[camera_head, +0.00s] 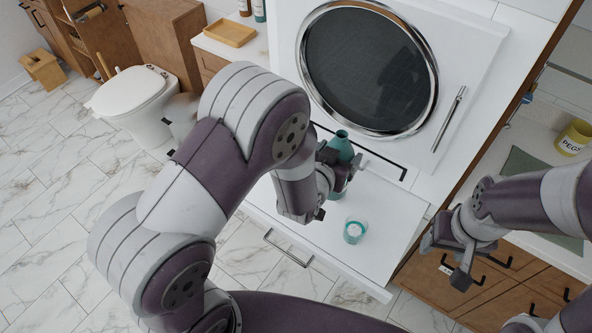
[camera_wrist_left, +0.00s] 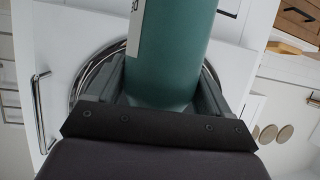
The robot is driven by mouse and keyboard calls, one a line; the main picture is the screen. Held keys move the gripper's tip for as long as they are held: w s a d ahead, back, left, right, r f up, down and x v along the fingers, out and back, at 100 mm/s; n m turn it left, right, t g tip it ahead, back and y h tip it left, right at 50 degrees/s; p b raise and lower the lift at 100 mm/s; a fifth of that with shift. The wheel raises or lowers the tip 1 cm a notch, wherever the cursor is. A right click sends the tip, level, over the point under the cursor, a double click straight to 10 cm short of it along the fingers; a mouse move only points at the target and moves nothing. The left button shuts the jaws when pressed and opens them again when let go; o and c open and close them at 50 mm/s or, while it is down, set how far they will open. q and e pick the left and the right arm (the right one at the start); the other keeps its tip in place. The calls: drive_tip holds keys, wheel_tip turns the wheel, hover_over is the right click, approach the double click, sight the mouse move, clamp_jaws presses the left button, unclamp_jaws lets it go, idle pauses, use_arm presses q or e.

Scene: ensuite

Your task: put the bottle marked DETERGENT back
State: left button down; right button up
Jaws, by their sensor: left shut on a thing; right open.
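A teal bottle (camera_head: 341,145) is held in my left gripper (camera_head: 328,178), just in front of the washing machine. In the left wrist view the bottle (camera_wrist_left: 172,55) fills the space between the two fingers, and only an edge of its white label shows. I cannot read its marking, or tell whether its base touches the white pull-out shelf (camera_head: 376,220) below. A small clear cup with teal liquid (camera_head: 354,231) stands on that shelf, nearer to me than the bottle. My right gripper (camera_head: 452,262) is open and empty, to the right of the shelf.
The washing machine's round door (camera_head: 370,70) is closed behind the bottle. A yellow PEGS pot (camera_head: 574,137) stands on the counter at right. A yellow tray (camera_head: 229,33) and bottles (camera_head: 259,10) are at upper left. A toilet (camera_head: 132,95) stands on the left.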

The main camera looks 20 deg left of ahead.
use_arm(q)
drive_tip(key=w+a+f+p, duration=0.1)
drive_tip(key=a+f+p, duration=0.1)
drive_tip(key=a+f, duration=0.7)
drive_tip(key=shift+w+a+f, duration=0.25)
drive_tip(key=shift+w+f, duration=0.05)
drive_tip(key=shift+c, duration=1.2)
unclamp_jaws()
drive_tip(key=shift+f, duration=0.1)
drive_tip(key=shift+o, duration=1.2)
drive_tip(key=shift+s, duration=0.1)
drive_tip(key=shift+s+d, duration=0.1)
drive_tip(key=shift+d, duration=0.05)
use_arm(e)
wheel_tip(320, 180, up, 3)
drive_tip(key=shift+s+r, duration=0.1)
use_arm(q)
drive_tip(key=shift+r, duration=0.25)
use_arm(e)
drive_tip(key=shift+a, duration=0.1)
